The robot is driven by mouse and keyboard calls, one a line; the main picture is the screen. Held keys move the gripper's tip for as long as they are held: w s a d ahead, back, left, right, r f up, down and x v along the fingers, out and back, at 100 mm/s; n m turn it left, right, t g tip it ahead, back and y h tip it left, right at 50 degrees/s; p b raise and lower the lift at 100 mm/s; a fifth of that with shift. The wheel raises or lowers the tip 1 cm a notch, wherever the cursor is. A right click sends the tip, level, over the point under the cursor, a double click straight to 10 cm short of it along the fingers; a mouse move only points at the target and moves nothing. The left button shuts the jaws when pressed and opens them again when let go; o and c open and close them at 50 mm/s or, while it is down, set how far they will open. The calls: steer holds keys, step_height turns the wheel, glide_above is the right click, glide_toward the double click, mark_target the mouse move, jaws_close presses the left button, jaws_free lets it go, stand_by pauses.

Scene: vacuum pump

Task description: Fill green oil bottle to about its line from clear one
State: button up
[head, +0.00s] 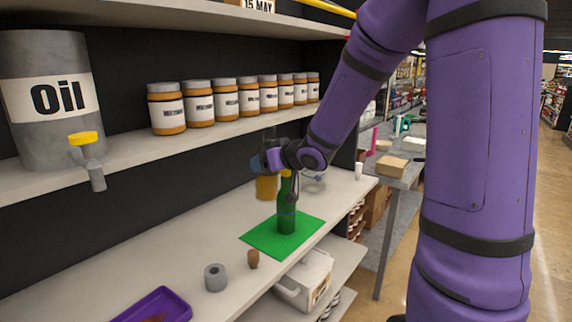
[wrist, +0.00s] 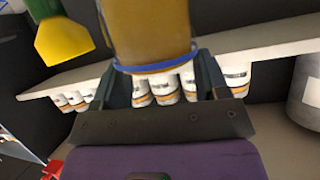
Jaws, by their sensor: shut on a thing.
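The green bottle (head: 287,212) stands upright on a green mat (head: 262,240) on the bench. A yellow funnel (head: 286,173) sits at its top, and shows in the wrist view (wrist: 62,40), which is upside down. My gripper (head: 270,162) is shut on the clear bottle of amber oil (head: 266,188). It is behind and left of the green bottle, held about upright. In the wrist view the clear bottle (wrist: 152,30) stands between my fingers, with a blue ring at the oil's edge. The oil level inside the green bottle and its line cannot be made out.
A brown cork (head: 253,259), a grey ring (head: 215,277) and a purple tray (head: 155,305) lie at the front left. Several labelled jars (head: 199,105) and a large oil can (head: 50,140) stand on the shelf above. A glass vessel (head: 314,182) is behind right.

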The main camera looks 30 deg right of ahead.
mark_target(266, 175)
steer(key=shift+w+d+f+m+g+y, duration=0.1)
steer(key=shift+f+m+g+y, duration=0.2)
steer(key=shift+m+y, duration=0.5)
steer(key=shift+s+f+m+g+y, duration=0.15)
steer(key=shift+m+g+y, duration=0.4)
steer(key=shift+m, duration=0.4)
steer(key=shift+w+d+f+m+g+y, duration=0.15)
steer(key=shift+f+m+g+y, duration=0.1)
steer(key=shift+m+y, duration=0.55)
steer(key=shift+a+f+m+y, duration=0.25)
steer(key=shift+a+f+m, duration=0.05)
steer(key=shift+m, duration=0.15)
steer(key=shift+s+a+f+m+y+p, duration=0.2)
steer(key=shift+f+m+y+p, duration=0.25)
steer(key=shift+f+m+y, duration=0.1)
stand_by(1.5)
steer(key=shift+a+f+m+g+y+p, duration=0.15)
steer(key=shift+m+g+y+p, duration=0.2)
steer(key=shift+m+p, duration=0.2)
stand_by(2.0)
steer(key=shift+r+n+h, duration=0.4)
steer(key=shift+n+h, duration=0.1)
steer(key=shift+n, duration=0.3)
steer(key=shift+w+d+r+n+t+h, duration=0.25)
steer(key=shift+d+r+n+t+h, duration=0.25)
steer(key=shift+r+n+h, duration=0.35)
steer(key=shift+d+n, duration=0.25)
